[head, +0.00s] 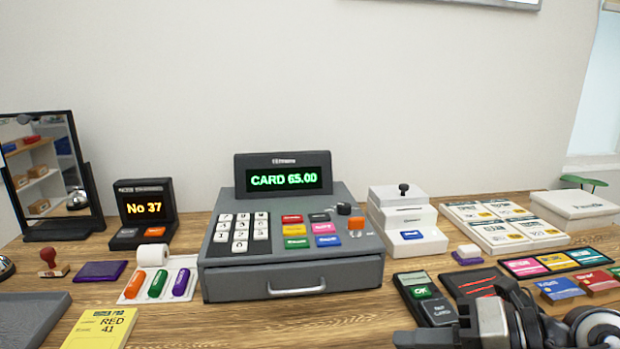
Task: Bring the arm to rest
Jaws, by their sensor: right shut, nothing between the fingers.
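My right gripper (428,339) is at the bottom right edge of the head view, with its arm coming in from the right. Its dark fingers point left and are shut, with nothing between them. The lower part of the gripper is cut off by the picture edge. It is in front of the card terminal (419,292) and hides part of that terminal's lower end and of the dark wallet-like item (470,281) behind. I cannot tell its height above the table. My left gripper is not in view.
A grey cash register (290,276) reading "CARD 65.00" stands mid-table (250,330), drawer shut. A white printer-like device (408,240) stands to its right. Coloured cards (558,290) lie near my right arm. A yellow pad (100,328) and grey tray (30,318) are front left.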

